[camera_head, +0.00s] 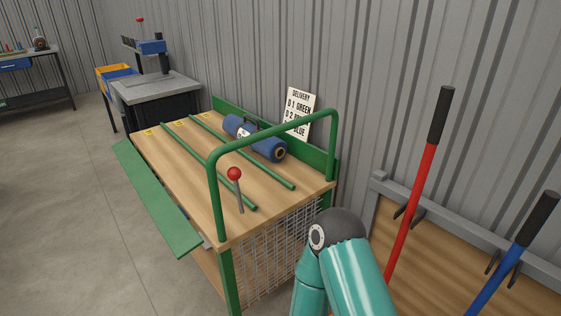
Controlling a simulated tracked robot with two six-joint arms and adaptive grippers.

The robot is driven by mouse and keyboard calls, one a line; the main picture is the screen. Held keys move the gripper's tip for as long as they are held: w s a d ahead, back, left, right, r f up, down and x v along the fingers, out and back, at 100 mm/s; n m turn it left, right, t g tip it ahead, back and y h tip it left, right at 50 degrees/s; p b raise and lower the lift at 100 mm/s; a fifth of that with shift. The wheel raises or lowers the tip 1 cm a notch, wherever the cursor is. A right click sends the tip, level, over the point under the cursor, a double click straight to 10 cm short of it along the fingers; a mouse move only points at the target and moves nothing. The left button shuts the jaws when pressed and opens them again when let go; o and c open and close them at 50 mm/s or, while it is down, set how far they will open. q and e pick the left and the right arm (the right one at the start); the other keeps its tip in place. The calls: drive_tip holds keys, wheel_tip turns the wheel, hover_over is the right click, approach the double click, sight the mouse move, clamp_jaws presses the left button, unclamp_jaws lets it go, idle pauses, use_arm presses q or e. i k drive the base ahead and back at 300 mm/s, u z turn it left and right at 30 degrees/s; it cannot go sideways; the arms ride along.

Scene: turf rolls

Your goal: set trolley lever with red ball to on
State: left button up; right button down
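The trolley (190,178) has a wooden deck, a green frame and a green push handle (270,132) at its near end. A teal arm of mine with a dark joint is at the bottom, right of the trolley's mesh end. Neither of my grippers is in view.
A green flap (150,195) sticks out on the left. A delivery sign (300,100) stands behind. Red (410,215) and blue (500,272) long-handled tools hang right. Floor at left is clear.

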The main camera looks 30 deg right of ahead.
sight(234, 173)
drive_tip(key=u, duration=2.6)
drive_tip(key=i, duration=0.1)
drive_tip(key=z, duration=3.65)
drive_tip(key=k, duration=0.65)
drive_tip(key=u, duration=0.55)
drive_tip(key=i, duration=1)
drive_tip(key=u, duration=0.05)
